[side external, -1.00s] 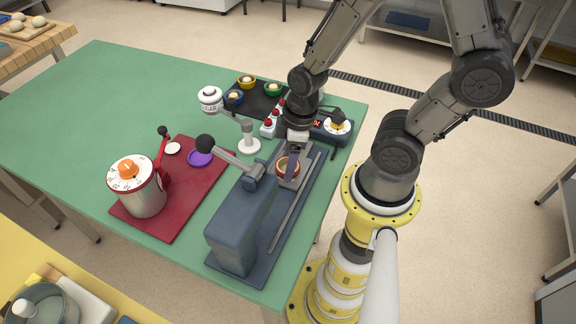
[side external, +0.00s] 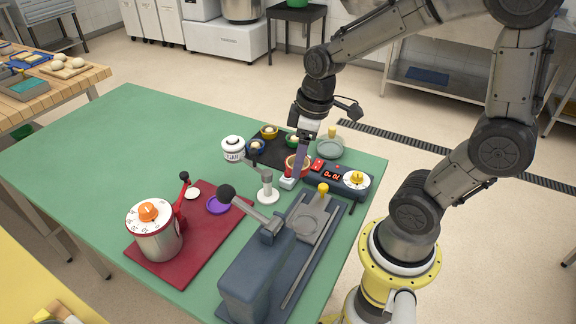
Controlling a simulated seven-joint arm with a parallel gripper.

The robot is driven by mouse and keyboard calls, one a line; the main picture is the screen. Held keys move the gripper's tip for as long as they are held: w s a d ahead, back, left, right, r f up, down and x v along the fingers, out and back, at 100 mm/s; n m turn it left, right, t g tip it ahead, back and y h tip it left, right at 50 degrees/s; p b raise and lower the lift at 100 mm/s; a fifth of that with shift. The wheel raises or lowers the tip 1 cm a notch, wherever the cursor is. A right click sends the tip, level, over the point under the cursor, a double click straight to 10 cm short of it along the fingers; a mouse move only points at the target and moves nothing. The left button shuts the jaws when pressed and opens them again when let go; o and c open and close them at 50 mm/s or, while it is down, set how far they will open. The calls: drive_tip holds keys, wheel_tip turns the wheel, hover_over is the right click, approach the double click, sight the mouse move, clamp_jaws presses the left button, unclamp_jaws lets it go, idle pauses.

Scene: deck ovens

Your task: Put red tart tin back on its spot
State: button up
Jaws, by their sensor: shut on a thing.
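The red tart tin (side external: 307,168), with something pale in it, is held by my gripper (side external: 298,167), which is shut on it. The fingers partly hide the tin. The tin is at the near right edge of the dark tray (side external: 276,156), close to the timer box. Whether it touches anything below is hard to tell. The tray also bears a yellow tin (side external: 269,132), a blue tin (side external: 256,147) and a green tin (side external: 292,141).
The blue-grey press (side external: 262,262) is nearer. A grey-green dish (side external: 329,149) lies behind. The left green tabletop (side external: 100,150) is clear.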

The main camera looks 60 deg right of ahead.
drive_tip(key=w+d+m, duration=0.1)
drive_tip(key=d+m, duration=0.3)
drive_tip(key=d, duration=0.6)
approach(281, 157)
drive_tip(key=shift+s+a+f, duration=0.1)
drive_tip(key=shift+a+f, duration=0.4)
drive_tip(key=shift+f, duration=0.05)
drive_tip(key=shift+w+d+f, duration=0.25)
drive_tip(key=shift+w+f, duration=0.25)
drive_tip(key=shift+f, duration=0.15)
drive_tip(key=shift+w+f, duration=0.1)
drive_tip(key=shift+f, duration=1.5)
drive_tip(key=shift+f, duration=0.2)
drive_tip(key=o, duration=1.5)
drive_tip(key=shift+r, duration=0.15)
